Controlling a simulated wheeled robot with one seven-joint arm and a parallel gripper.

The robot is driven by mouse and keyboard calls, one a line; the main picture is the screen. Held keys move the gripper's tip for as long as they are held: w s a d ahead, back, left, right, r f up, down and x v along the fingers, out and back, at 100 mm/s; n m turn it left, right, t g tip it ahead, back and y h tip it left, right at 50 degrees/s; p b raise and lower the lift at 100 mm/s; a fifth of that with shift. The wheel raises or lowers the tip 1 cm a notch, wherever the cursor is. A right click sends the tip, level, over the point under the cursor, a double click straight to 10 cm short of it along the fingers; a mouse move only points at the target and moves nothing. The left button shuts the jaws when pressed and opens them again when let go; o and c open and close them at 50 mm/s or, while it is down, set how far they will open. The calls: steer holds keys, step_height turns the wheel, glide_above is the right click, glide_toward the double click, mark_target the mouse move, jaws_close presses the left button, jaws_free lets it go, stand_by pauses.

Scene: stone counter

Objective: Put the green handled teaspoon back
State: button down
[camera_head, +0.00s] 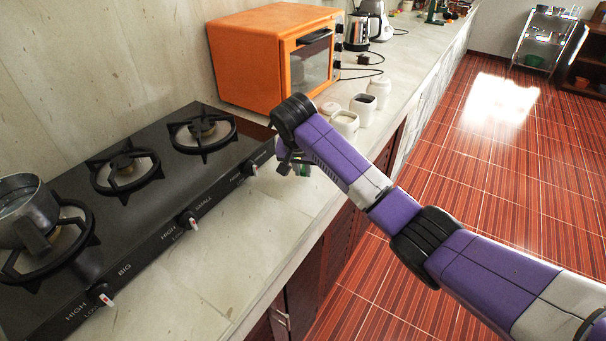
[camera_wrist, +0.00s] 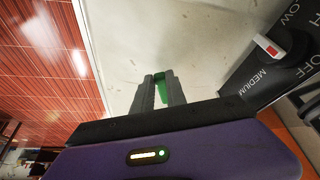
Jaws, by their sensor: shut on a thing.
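My gripper (camera_head: 293,165) is low over the counter (camera_head: 236,262), just right of the stove's front edge. In the wrist view my gripper (camera_wrist: 161,78) is shut on a green handle (camera_wrist: 162,92), which shows between the two grey fingers. I take it for the green handled teaspoon; its bowl is hidden. A bit of green also shows beside the fingers in the head view. The counter surface shows pale just beyond the fingertips in the wrist view. I cannot tell whether the spoon touches it.
A black gas stove (camera_head: 150,222) with a metal pot (camera_head: 24,207) lies left. An orange oven (camera_head: 270,62) stands behind. White canisters (camera_head: 345,124), (camera_head: 363,108), (camera_head: 379,91) stand beyond my wrist. The counter's front edge drops to the red floor on the right.

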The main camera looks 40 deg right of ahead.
steer(key=shift+f, duration=1.2)
steer(key=c, duration=1.3)
jaws_free()
steer(key=shift+c, duration=0.2)
steer(key=shift+r, duration=0.1)
steer(key=shift+r, duration=0.15)
steer(key=v, duration=1.2)
